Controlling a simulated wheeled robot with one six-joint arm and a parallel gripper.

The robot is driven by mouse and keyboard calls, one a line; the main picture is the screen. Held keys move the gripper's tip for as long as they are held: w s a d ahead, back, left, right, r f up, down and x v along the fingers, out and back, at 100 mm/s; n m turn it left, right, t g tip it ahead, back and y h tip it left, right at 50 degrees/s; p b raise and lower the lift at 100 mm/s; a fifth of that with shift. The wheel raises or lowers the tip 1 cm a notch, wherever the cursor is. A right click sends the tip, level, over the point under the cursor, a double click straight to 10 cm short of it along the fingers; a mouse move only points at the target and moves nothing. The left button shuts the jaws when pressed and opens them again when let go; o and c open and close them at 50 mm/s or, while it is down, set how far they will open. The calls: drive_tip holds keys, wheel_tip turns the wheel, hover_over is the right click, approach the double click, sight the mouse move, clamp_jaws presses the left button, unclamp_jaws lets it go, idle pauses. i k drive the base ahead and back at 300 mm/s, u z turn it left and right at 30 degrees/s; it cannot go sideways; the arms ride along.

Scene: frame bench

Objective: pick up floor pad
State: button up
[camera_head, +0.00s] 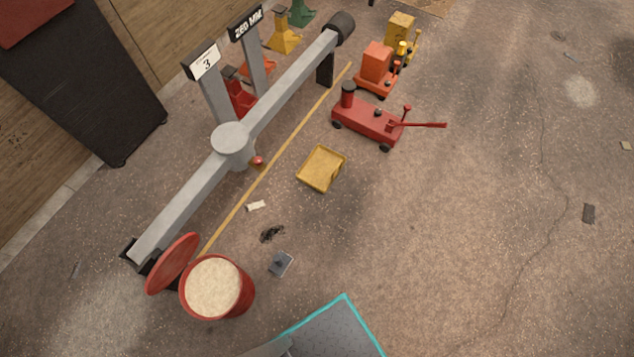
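No object is plainly marked as the floor pad, and I cannot tell for certain which one it is. A small flat grey piece (281,263) with a dark spot lies on the floor right of the red drum. A square yellow piece (322,168) with a raised rim lies on the floor near the middle, right of the yellow floor line. My gripper is not in view.
A grey beam (190,202) on posts runs diagonally along the left. A red drum (246,295) of pale granules stands at its near end, its lid (172,264) leaning beside it. A red floor jack (368,123) stands beyond the yellow piece. The right floor is mostly clear.

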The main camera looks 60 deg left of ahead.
sight(281, 260)
drive_tip(key=i, duration=1.45)
drive_tip(key=u, duration=3.9)
